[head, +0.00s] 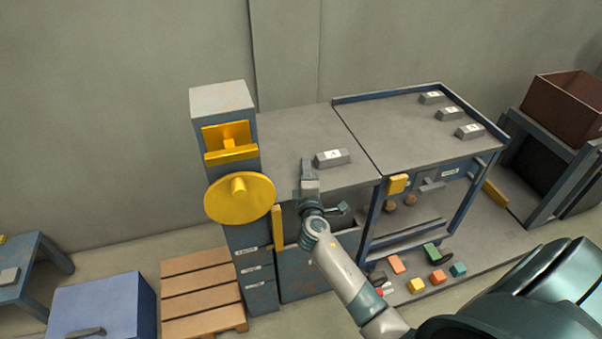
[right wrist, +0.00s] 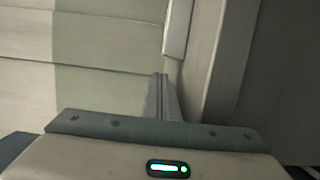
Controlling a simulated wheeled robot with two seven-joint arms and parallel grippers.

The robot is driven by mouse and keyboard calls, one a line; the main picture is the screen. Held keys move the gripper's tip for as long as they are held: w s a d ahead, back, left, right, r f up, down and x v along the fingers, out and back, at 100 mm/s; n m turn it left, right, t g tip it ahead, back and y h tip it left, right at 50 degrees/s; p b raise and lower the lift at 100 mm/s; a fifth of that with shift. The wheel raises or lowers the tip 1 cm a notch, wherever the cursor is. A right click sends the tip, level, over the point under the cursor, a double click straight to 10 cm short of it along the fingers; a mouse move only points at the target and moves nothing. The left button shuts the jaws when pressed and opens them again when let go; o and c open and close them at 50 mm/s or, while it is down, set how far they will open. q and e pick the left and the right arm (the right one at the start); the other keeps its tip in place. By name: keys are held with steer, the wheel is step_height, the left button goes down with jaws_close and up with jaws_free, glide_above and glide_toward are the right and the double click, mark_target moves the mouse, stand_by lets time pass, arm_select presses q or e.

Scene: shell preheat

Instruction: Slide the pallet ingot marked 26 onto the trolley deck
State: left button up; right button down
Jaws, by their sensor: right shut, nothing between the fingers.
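A grey ingot (head: 332,158) with a white label lies on the left grey worktop (head: 285,125), near the seam with the trolley deck (head: 385,115). Its marking is too small to read. My right gripper (head: 307,168) is shut and empty, just left of this ingot, low over the worktop. In the right wrist view, the closed fingers (right wrist: 162,95) point toward a pale bar-like block (right wrist: 178,28), seemingly the ingot; contact cannot be told. Three labelled ingots (head: 448,113) lie along the deck's right side, their marks unreadable. My left gripper is not in view.
A blue-grey post with a yellow wheel (head: 240,198) stands left of the worktop. The deck has a raised rim (head: 390,92) at the back and right. Its middle is clear. Colored blocks (head: 416,285) lie below; a wooden pallet (head: 200,290) is on the floor.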

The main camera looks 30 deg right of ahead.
mark_target(369, 160)
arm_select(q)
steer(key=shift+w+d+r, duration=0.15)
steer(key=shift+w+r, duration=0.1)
arm_select(e)
steer(key=shift+s+d, duration=0.15)
steer(key=shift+d, duration=0.4)
steer(key=shift+s+d, duration=0.15)
steer(key=shift+d, duration=0.35)
